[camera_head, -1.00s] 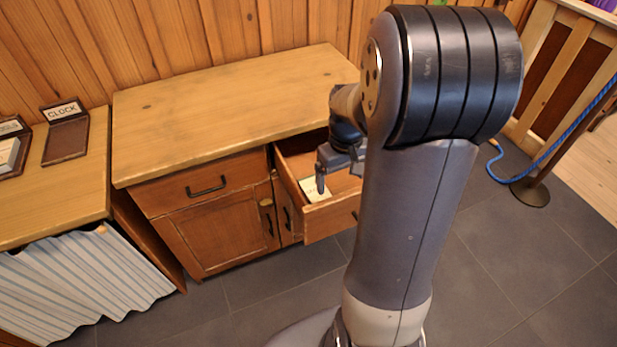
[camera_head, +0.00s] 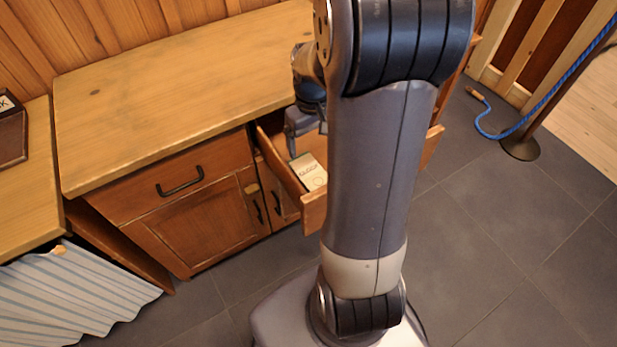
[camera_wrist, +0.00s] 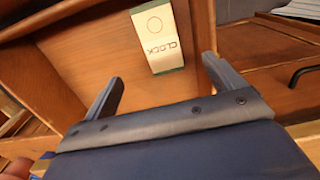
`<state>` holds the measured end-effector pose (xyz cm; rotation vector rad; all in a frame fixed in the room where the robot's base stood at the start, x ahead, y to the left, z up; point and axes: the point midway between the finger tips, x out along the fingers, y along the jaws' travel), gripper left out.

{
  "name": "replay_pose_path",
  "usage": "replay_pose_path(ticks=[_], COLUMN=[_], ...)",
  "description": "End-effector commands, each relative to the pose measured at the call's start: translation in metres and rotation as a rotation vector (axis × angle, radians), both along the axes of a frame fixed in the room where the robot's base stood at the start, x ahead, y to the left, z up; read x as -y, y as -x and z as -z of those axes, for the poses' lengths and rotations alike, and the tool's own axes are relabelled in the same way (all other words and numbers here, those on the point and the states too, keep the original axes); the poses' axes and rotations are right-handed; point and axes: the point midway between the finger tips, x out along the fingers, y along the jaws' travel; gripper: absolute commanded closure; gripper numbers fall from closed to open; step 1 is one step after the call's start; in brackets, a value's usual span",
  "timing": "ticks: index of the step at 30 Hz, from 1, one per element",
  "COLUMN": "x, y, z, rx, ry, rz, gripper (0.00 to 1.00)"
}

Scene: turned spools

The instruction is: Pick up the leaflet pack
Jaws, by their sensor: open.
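The leaflet pack (camera_head: 309,172) is a small pale pack with a green edge, lying in the open drawer (camera_head: 313,209) near its front left part. In the wrist view the pack (camera_wrist: 157,38) shows the word CLOCK and a circle, and lies flat on the drawer floor. My gripper (camera_wrist: 160,72) is open, its two fingers apart and empty. In the wrist view the pack lies beyond the fingertips and between their lines, not touched. In the head view my gripper (camera_head: 292,150) is over the drawer, partly hidden by my arm.
The wooden counter (camera_head: 180,80) stands above and behind the drawer. A closed drawer with a black handle (camera_head: 180,182) is to the left. A blue rope (camera_head: 545,105) hangs from a post at the right. The tiled floor (camera_head: 480,240) is clear at the right.

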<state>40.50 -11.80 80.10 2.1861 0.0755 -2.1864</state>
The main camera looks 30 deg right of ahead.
Motion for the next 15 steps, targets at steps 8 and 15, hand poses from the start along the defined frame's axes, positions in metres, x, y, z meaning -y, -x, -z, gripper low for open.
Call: replay_pose_path(ticks=[8,15], x=[0.0,0.0], y=[0.001,0.001], z=[0.039,0.073], rx=[-0.004,-0.003], ry=[-0.002,-0.001], rz=[0.0,0.0], gripper=[0.11,0.11])
